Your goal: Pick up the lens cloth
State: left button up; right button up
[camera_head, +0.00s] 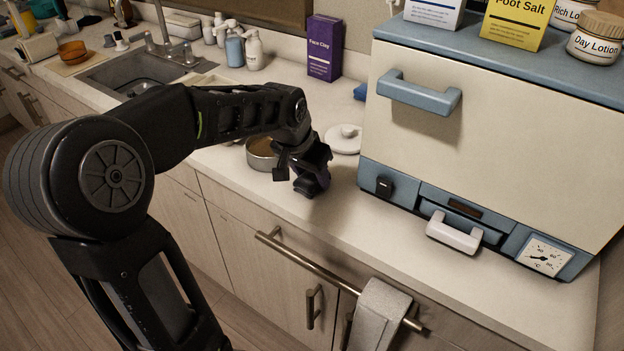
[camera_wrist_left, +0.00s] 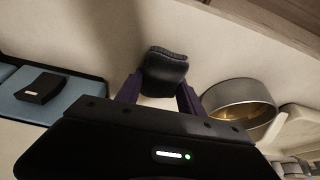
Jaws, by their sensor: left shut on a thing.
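My left gripper (camera_head: 306,182) is low over the counter, in front of the cream and blue warmer's left side. In the left wrist view its two purple fingers (camera_wrist_left: 160,94) are shut on a dark, folded, soft-looking piece with a ridged edge, which I take to be the lens cloth (camera_wrist_left: 165,68). In the head view the dark cloth (camera_head: 307,188) is hard to tell from the fingers. I cannot tell whether it still touches the counter. My right gripper is in neither view.
A round metal pot (camera_head: 262,155) stands just left of the gripper, with a white lid (camera_head: 345,138) behind. The warmer (camera_head: 470,130) stands to the right, boxes and jars on top. A grey towel (camera_head: 378,315) hangs on the front rail (camera_head: 310,265). The counter's front strip is clear.

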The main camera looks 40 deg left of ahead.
aim_at(312, 175)
pick_arm(q)
jog(key=shift+r, duration=0.1)
notch_tip(312, 175, up, 10)
jog(key=shift+f, duration=0.1)
dwell(0.3)
dwell(0.4)
jog(key=o, duration=0.7)
grip_shut()
jog(key=shift+o, duration=0.4)
grip_release()
grip_shut()
